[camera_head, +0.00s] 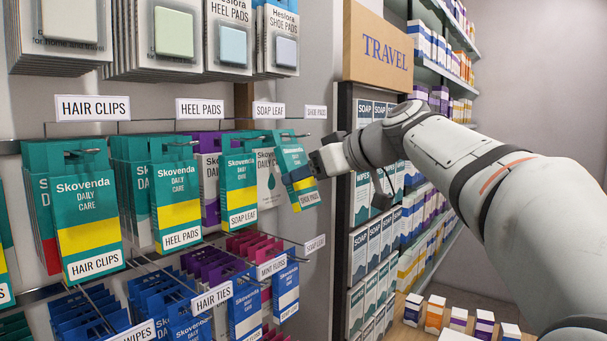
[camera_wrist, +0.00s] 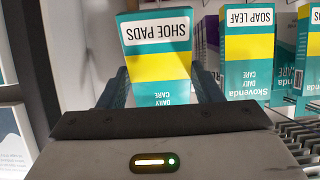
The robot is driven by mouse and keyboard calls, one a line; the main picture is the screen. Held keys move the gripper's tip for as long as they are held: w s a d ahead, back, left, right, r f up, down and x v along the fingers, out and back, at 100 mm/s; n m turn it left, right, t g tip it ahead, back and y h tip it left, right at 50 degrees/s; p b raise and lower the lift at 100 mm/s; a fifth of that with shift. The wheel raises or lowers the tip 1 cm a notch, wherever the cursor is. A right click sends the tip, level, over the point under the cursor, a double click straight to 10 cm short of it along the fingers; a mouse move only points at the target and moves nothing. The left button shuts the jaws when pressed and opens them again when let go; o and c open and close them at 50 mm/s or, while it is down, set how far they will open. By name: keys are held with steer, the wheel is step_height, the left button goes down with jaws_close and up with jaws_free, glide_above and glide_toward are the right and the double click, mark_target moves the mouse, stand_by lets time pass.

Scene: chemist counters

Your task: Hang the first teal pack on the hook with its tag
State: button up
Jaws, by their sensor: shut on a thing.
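A teal pack with a yellow band and a white label reading SHOE PADS (camera_head: 290,158) is held by my gripper (camera_head: 298,180), whose dark fingers close on its sides. It is tilted in the head view. In the wrist view the same pack (camera_wrist: 158,62) appears upside down between the fingers. Its top is close to a hook under the SHOE PADS tag (camera_head: 316,112); I cannot tell whether the hook passes through its hole. The pack stands just right of a teal SOAP LEAF pack (camera_head: 239,185), which also shows in the wrist view (camera_wrist: 247,75).
Teal HEEL PADS (camera_head: 178,190) and HAIR CLIPS packs (camera_head: 85,210) hang further left. Blue packs (camera_head: 245,312) hang on the lower hooks. The brown TRAVEL sign (camera_head: 383,47) and shelves of SOAP boxes (camera_head: 360,250) stand close on the right, behind my arm.

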steer(key=o, duration=1.1)
steer(key=shift+c, duration=0.2)
steer(key=b+v, duration=0.1)
steer(key=v, duration=0.7)
steer(key=s+d+f+m+g+h, duration=0.2)
steer(key=s+f, duration=0.5)
steer(key=f, duration=0.6)
steer(key=s+d+f+m+g+h, duration=0.1)
steer(key=s+d+f+m+h, duration=0.3)
steer(key=f, duration=1)
steer(key=s+d+f+m+g+h, duration=0.2)
steer(key=s+d+f+m+h, duration=0.1)
steer(key=s+f, duration=0.7)
step_height(320, 180, down, 4)
steer(key=shift+f+m+g+h, duration=0.2)
steer(key=shift+m+g+h, duration=0.1)
steer(key=shift+m+h, duration=0.4)
steer(key=shift+s, duration=0.1)
